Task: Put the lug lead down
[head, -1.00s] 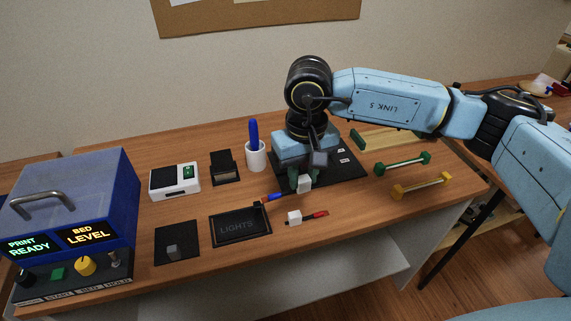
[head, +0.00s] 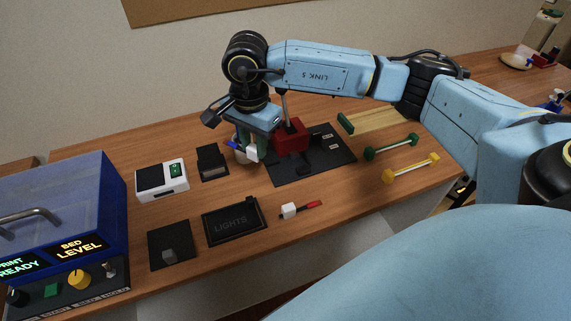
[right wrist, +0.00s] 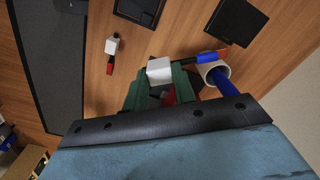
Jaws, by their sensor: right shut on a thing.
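My right gripper (head: 254,147) has green fingers and is shut on the white block of the lug lead (head: 251,153), whose blue end points left. In the right wrist view the lead's white block (right wrist: 159,70) sits between the fingertips, and its blue part (right wrist: 213,57) reaches right, overlapping the white cup in the picture. The gripper is over the table beside the cup, near the black mat's left edge. I cannot tell whether the lead touches the table or cup. A second lead, white with a red end (head: 300,209), lies on the table. My left gripper is not in view.
The white cup (right wrist: 222,71) holds a blue-handled tool (right wrist: 229,87). A red device (head: 291,138) stands on the black mat (head: 335,157). The LIGHTS panel (head: 233,222) lies in front. Green (head: 391,147) and yellow (head: 411,168) bars are at right. Bare wood shows between cup and panel.

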